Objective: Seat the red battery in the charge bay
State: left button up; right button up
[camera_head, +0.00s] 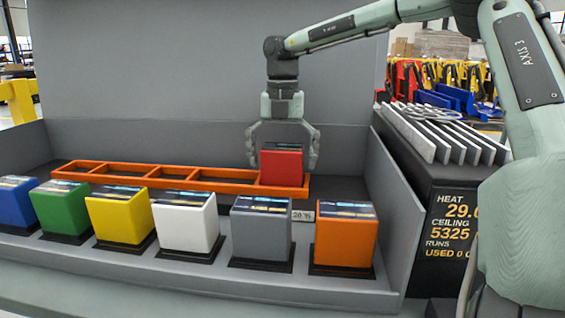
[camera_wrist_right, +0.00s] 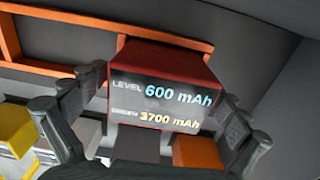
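The red battery (camera_head: 281,166) stands upright at the right end of the orange slotted frame (camera_head: 150,181), with its lower edge hidden behind the frame's front rail. Its top display shows in the right wrist view (camera_wrist_right: 163,98), reading 600 mAh over 3700 mAh. My right gripper (camera_head: 283,155) points down over the battery, one finger on each side. Slim gaps show between the fingers and the battery's sides, so the gripper looks open around it. I cannot tell whether the battery rests fully on the frame's floor. My left gripper is not in view.
Blue (camera_head: 14,203), green (camera_head: 61,208), yellow (camera_head: 122,215), white (camera_head: 186,222), grey (camera_head: 261,231) and orange (camera_head: 345,237) batteries line the front ledge. The frame's other compartments look empty. A grey side wall (camera_head: 392,200) and dark cabinet (camera_head: 440,235) stand right.

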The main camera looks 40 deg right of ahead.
jog(key=shift+s+f, duration=0.1)
jog(key=shift+f, duration=0.05)
notch_tip(320, 180, up, 12)
jog(key=shift+r, duration=0.15)
dwell(0.4)
dwell(0.5)
